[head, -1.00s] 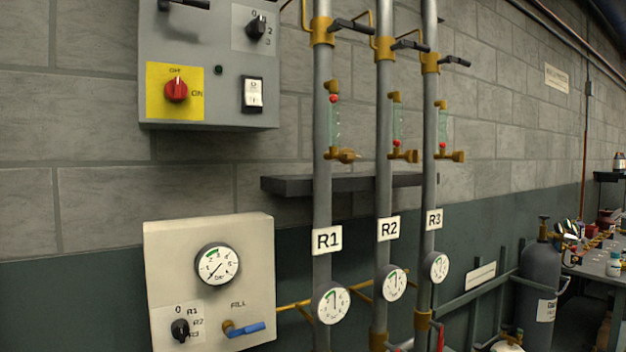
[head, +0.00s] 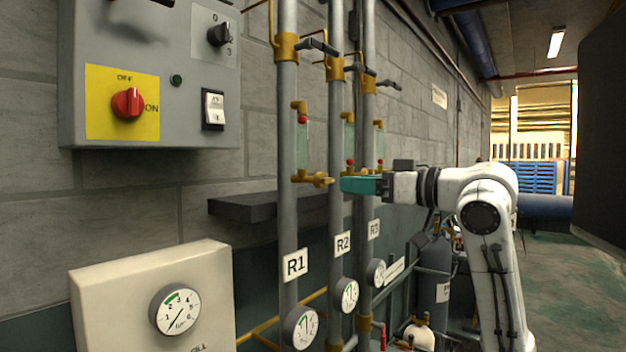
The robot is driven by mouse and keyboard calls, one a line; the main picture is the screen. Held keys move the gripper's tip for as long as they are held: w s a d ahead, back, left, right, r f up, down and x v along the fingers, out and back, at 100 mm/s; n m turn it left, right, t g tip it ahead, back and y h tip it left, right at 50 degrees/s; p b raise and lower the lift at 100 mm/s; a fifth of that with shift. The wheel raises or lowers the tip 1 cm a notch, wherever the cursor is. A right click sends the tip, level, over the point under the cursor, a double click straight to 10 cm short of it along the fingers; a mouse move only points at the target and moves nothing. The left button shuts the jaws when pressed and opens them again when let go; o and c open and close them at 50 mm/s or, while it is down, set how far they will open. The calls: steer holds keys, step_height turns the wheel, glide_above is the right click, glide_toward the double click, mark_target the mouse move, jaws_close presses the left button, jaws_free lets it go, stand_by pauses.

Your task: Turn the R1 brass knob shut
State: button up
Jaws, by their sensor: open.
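The R1 brass knob (head: 322,181) sticks out to the right from the brass fitting at the foot of the R1 sight glass (head: 302,146). A red ball (head: 302,119) sits near the top of that glass. The R1 plate (head: 295,264) is lower on the same grey pipe. My gripper (head: 344,184) comes in from the right with teal fingers pointing left at the knob, at about its height. The tips look close to the knob, with a small gap in the picture. The gripper is open, though its finger gap is hard to see. It hides the R2 and R3 knobs.
The R2 pipe (head: 335,215) and R3 pipe (head: 368,130) stand close behind and right of R1. A dark shelf (head: 245,207) runs behind the pipes. A grey switch box (head: 190,100) and a beige gauge panel (head: 110,300) are at left. Open floor (head: 570,285) lies right.

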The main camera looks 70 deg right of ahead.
mark_target(330, 181)
steer(key=p+x, duration=0.2)
steer(key=x, duration=0.6)
steer(key=shift+w+d+p, duration=0.1)
steer(key=shift+w+p, duration=0.15)
steer(key=shift+p, duration=0.1)
steer(key=shift+w+d, duration=0.15)
steer(key=shift+w, duration=0.45)
steer(key=shift+c, duration=0.3)
steer(key=c, duration=0.9)
steer(key=shift+c, duration=0.2)
